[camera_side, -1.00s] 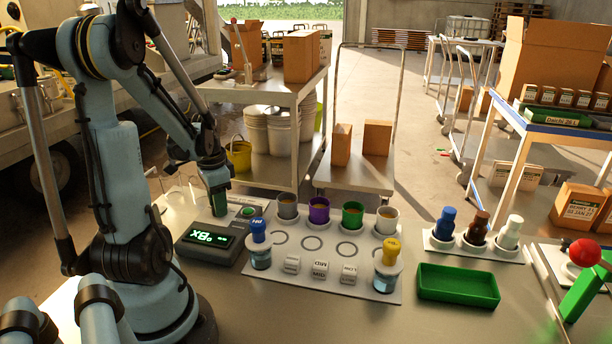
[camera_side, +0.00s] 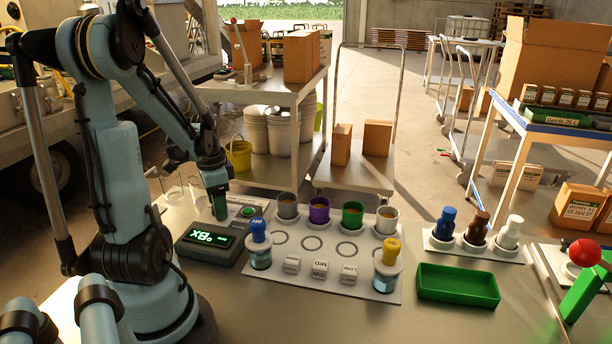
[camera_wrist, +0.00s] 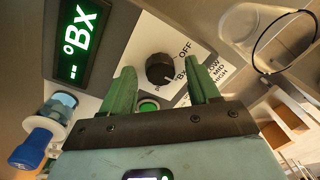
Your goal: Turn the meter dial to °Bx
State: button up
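The meter (camera_side: 211,241) stands on the bench left of the sample mat, and its lit display (camera_wrist: 78,38) reads °Bx with dashes. Its black dial (camera_wrist: 159,66) shows in the wrist view beside printed labels OFF and °Bx. The dial's pale mark points to the lower right, towards the °Bx label. My gripper (camera_side: 219,216) is low over the meter, pointing down. In the wrist view its two green fingers are spread, and the dial shows between and just beyond their tips. I see no contact with the dial. A green button (camera_wrist: 149,106) shows between the fingers.
A blue-topped vial (camera_side: 260,246) stands close to the meter's right side. The mat (camera_side: 330,262) holds several cups, label blocks and a yellow-topped vial (camera_side: 388,266). A green tray (camera_side: 457,286) and a bottle rack (camera_side: 474,246) are farther right. Glassware (camera_side: 178,188) stands behind the meter.

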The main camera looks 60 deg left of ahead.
notch_tip(320, 180, up, 12)
jog(key=shift+d, duration=0.35)
dwell(0.6)
jog(key=shift+r, duration=0.1)
jog(key=w+d+f+t, duration=0.1)
jog(key=w+d+t, duration=0.2)
jog(key=d, duration=1)
jog(key=w+d+f+t, duration=0.1)
jog(key=w+d+t, duration=0.3)
jog(key=w+d, duration=0.4)
jog(key=d, duration=0.5)
jog(key=shift+w+n+h, duration=0.25)
jog(key=shift+n+h, duration=0.05)
jog(key=shift+n, duration=0.1)
